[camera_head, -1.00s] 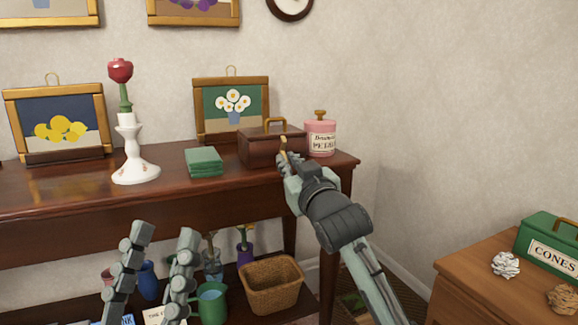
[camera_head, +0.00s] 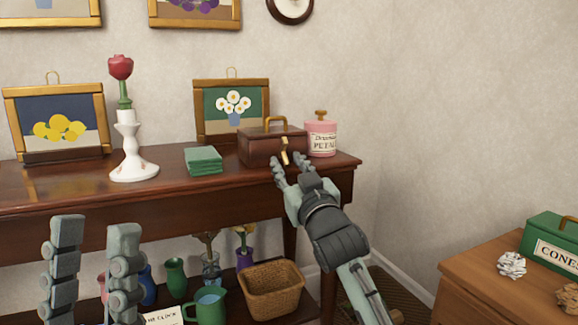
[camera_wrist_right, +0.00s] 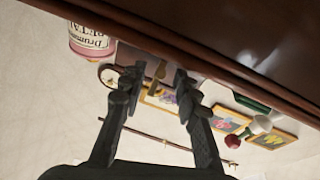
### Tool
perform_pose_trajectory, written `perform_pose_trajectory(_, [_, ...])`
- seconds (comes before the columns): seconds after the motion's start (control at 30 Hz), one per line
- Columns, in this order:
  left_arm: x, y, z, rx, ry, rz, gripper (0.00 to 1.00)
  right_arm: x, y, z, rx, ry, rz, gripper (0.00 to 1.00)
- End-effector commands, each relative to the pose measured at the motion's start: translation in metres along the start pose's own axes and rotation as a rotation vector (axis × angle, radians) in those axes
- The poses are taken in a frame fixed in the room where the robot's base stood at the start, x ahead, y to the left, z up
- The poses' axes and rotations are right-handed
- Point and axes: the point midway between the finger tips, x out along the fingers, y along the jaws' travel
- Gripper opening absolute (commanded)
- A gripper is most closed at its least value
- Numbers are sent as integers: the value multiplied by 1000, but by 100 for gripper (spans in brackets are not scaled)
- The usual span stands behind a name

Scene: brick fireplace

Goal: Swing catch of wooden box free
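The brown wooden box (camera_head: 258,150) with a brass handle stands closed on the dark table. Its brass catch (camera_head: 285,152) shows on the front, hanging roughly upright with a slight tilt; whether it is still fastened I cannot tell. My right gripper (camera_head: 290,162) is open just in front of and below the catch. In the right wrist view the catch (camera_wrist_right: 156,80) appears between the two spread fingertips (camera_wrist_right: 157,76), with a gap on both sides. My left gripper (camera_head: 95,228) is open and empty, low in front of the table.
A pink jar (camera_head: 321,139) stands right of the box, and green books (camera_head: 204,160) lie to its left. A white candlestick (camera_head: 132,155) holds a red flower. The lower shelf holds a basket (camera_head: 272,290) and a green jug (camera_head: 205,305).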

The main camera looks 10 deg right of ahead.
Motion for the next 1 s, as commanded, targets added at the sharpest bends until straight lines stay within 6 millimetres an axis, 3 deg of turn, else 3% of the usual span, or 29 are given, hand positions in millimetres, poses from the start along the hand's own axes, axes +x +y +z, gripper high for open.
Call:
perform_pose_trajectory(0.27, [0,0,0,0,-3,0,40,-7,0,0,0,1,0,31])
perform_pose_trajectory(0.7, [0,0,0,0,-2,0,40,-93,0,1,1,-2,-1,31])
perform_pose_trajectory(1.0, [0,0,0,0,-2,0,40,-120,0,0,0,-1,0,31])
